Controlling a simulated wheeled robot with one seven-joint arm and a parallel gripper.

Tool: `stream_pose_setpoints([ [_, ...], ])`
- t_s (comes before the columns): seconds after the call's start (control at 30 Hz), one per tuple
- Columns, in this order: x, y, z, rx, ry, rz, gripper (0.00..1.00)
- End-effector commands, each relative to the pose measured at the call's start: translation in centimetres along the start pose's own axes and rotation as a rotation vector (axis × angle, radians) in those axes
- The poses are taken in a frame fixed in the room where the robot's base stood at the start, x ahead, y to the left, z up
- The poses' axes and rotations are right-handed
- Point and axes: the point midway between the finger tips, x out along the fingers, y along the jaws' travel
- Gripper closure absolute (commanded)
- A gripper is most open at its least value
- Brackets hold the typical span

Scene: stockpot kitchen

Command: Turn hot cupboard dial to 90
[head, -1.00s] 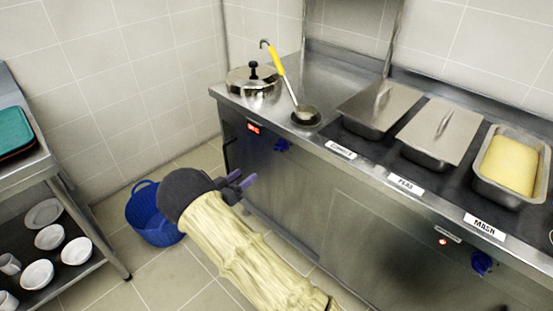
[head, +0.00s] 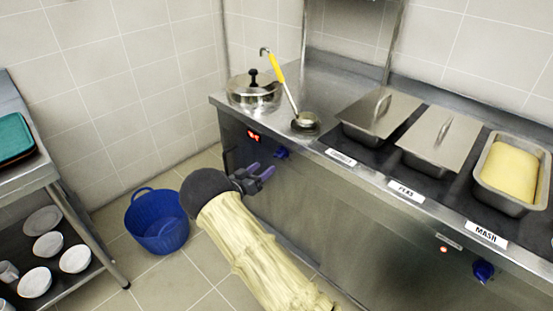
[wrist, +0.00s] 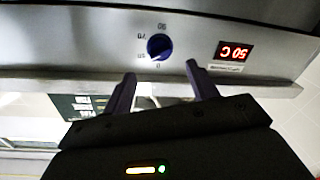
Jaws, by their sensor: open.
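A blue dial (head: 282,153) sits on the steel front panel below the counter's left end. My gripper (head: 262,172) is open and empty, close in front of the panel. In the wrist view its fingertips (wrist: 160,72) point toward the dial, not touching it.
A second blue dial (head: 483,271) sits far right on the front. The counter above holds a lidded pot (head: 253,90), a ladle (head: 285,88) and food pans (head: 438,138). A blue basket (head: 158,232) stands on the floor beside a shelf of dishes (head: 50,244).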

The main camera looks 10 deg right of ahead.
Motion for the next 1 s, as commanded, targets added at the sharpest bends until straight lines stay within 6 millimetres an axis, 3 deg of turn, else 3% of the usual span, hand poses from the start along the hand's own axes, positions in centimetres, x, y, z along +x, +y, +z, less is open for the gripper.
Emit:
stream_pose_setpoints([
  [0.4, 7.1, 0.0, 0.1, 0.001, 0.001, 0.001, 0.42],
  [0.6, 8.4, 0.0, 0.0, 0.001, 0.002, -0.001, 0.42],
  [0.83, 8.4, 0.0, 0.0, 0.001, 0.001, -0.001, 0.42],
  [1.0, 8.4, 0.0, 0.0, 0.001, 0.001, -0.001, 0.73],
])
